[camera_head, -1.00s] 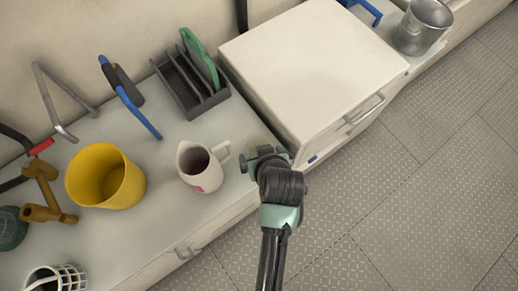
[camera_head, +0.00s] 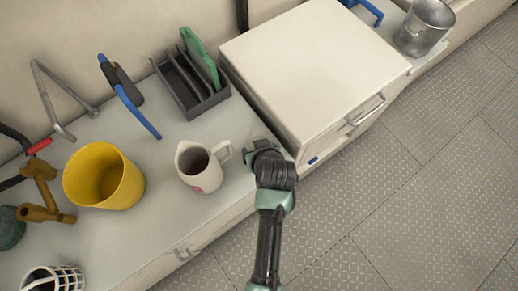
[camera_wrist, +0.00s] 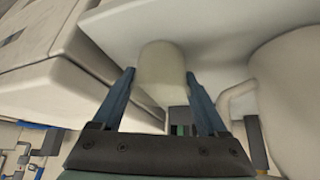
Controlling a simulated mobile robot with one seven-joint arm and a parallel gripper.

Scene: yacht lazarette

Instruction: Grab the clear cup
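The clear cup (camera_wrist: 162,62) shows in the wrist view as a pale, see-through cylinder on the light worktop. My gripper (camera_wrist: 160,75) is open, with one blue-grey finger on each side of the cup. The fingertips are close to the cup's sides, and I see no firm contact. In the head view my gripper (camera_head: 258,150) is low at the worktop's front edge, between the white pitcher and the white drawer box. There the gripper mostly hides the cup.
The white pitcher (camera_head: 196,168) stands close beside my gripper, its handle towards it. The white drawer box (camera_head: 315,75) stands close on the other side. A yellow bucket (camera_head: 104,180) and a dark rack (camera_head: 190,88) stand farther left. The floor in front is free.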

